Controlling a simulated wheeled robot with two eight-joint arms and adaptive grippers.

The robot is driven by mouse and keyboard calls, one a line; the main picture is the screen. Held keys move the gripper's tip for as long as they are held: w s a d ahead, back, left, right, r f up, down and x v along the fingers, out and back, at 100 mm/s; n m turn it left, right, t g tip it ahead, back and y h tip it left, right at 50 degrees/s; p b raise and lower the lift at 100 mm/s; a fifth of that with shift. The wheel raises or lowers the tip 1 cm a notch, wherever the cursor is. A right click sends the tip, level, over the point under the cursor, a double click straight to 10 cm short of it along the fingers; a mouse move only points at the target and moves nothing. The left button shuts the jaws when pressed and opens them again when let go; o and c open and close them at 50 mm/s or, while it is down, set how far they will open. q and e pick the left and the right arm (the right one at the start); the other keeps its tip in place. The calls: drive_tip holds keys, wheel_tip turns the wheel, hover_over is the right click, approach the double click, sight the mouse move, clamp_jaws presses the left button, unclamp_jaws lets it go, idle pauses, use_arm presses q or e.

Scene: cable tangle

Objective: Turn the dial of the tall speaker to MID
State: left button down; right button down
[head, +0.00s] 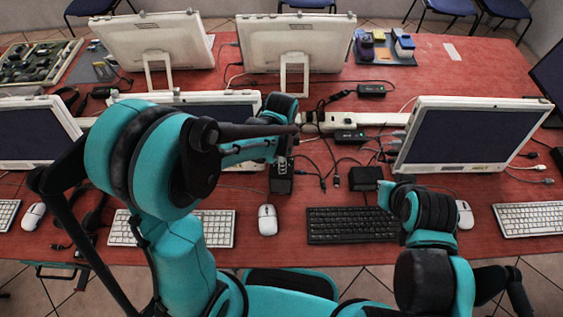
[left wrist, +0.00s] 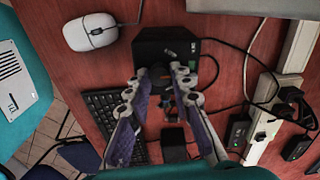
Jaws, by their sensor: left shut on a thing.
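The tall speaker (head: 281,183) is a black box standing behind the gap between two keyboards in the head view. It also shows at the top of the left wrist view (left wrist: 172,43), with a small light label on it. My left gripper (left wrist: 160,80) has its fingertips at the speaker's dial face and is shut on the dark round dial. The fingertips largely cover the dial, so its pointer and any MID mark cannot be read. In the head view my left arm reaches over the table and hides most of this gripper. My right arm shows at lower right; its fingers are not visible.
A second, lower black box (head: 366,178) stands to the right. A white mouse (head: 267,219) and a black keyboard (head: 352,224) lie in front. Loose cables and a white power strip (head: 355,119) lie behind. A monitor (head: 472,135) stands at right.

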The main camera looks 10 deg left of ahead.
use_arm(q)
drive_tip(key=shift+m, duration=0.4)
drive_tip(key=c, duration=1.3)
unclamp_jaws()
drive_tip(key=shift+r, duration=0.1)
drive_tip(key=shift+r, duration=3.9)
drive_tip(key=s+a+r+n+t, duration=0.1)
drive_tip(key=s+a+n+t, duration=0.1)
drive_tip(key=n, duration=0.3)
drive_tip(key=s+a+r+n+t, duration=0.2)
drive_tip(key=s+a+n, duration=0.1)
drive_tip(key=s+n, duration=0.1)
drive_tip(key=s+a+r+n+t, duration=0.2)
drive_tip(key=s+a+n+t, duration=0.1)
drive_tip(key=n, duration=0.3)
drive_tip(key=shift+s+a+r, duration=0.2)
drive_tip(key=shift+s+a, duration=0.1)
drive_tip(key=shift+s, duration=0.25)
